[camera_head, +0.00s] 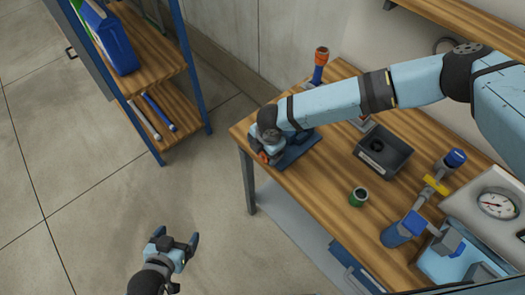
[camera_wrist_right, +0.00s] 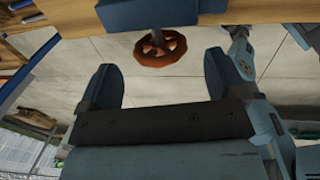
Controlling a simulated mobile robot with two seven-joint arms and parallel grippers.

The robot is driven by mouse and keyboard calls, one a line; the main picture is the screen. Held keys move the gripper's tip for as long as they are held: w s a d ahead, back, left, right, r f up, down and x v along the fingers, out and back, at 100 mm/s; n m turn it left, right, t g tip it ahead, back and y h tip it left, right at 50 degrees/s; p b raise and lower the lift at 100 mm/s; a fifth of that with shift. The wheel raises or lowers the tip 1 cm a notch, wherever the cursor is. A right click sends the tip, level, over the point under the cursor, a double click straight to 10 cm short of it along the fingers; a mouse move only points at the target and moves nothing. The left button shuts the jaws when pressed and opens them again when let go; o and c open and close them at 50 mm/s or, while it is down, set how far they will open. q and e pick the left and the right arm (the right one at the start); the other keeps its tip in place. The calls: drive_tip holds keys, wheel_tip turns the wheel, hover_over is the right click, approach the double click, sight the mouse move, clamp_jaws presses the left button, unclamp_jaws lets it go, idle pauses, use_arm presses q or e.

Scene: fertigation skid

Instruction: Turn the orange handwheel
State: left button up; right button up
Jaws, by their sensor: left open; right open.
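The orange handwheel (camera_wrist_right: 160,48) shows in the right wrist view on a short stem that joins a blue body (camera_wrist_right: 160,13) at the wooden table's edge. My right gripper (camera_wrist_right: 161,80) is open, with its two blue fingers on either side of the wheel in the picture; I see no contact. In the head view my right wrist hides most of the wheel, and only a small orange bit (camera_head: 263,157) shows beside it. My left gripper (camera_head: 176,238) is open and empty over the floor, well away from the table.
The wooden table (camera_head: 320,185) holds a black box (camera_head: 383,152), a green cup (camera_head: 358,197), a blue valve assembly (camera_head: 403,229) and a gauge (camera_head: 498,204). An orange-topped blue item (camera_head: 319,64) stands at the back. A shelf (camera_head: 160,60) is at left. Floor between is clear.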

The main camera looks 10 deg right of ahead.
sight(262, 153)
drive_tip(key=shift+w+a+f, duration=0.1)
drive_tip(key=shift+w+f, duration=0.05)
drive_tip(key=shift+f, duration=0.75)
drive_tip(key=shift+w+a+f, duration=0.1)
drive_tip(key=shift+f, duration=0.8)
drive_tip(key=c, duration=0.9)
drive_tip(key=shift+w+a+f+g+h+b, duration=0.1)
drive_tip(key=shift+g+h+b, duration=0.25)
drive_tip(key=shift+g, duration=0.2)
drive_tip(key=shift+w+a+f+g+h+b, duration=0.1)
drive_tip(key=shift+g+h+b, duration=0.1)
drive_tip(key=shift+g+h, duration=0.3)
drive_tip(key=shift+g+h+b, duration=0.45)
drive_tip(key=shift+g+b, duration=0.1)
drive_tip(key=shift+g, duration=0.2)
drive_tip(key=shift+w+r+g+h+b, duration=0.1)
drive_tip(key=shift+r+g+h+b, duration=0.15)
drive_tip(key=shift+g+h, duration=0.2)
drive_tip(key=o, duration=0.9)
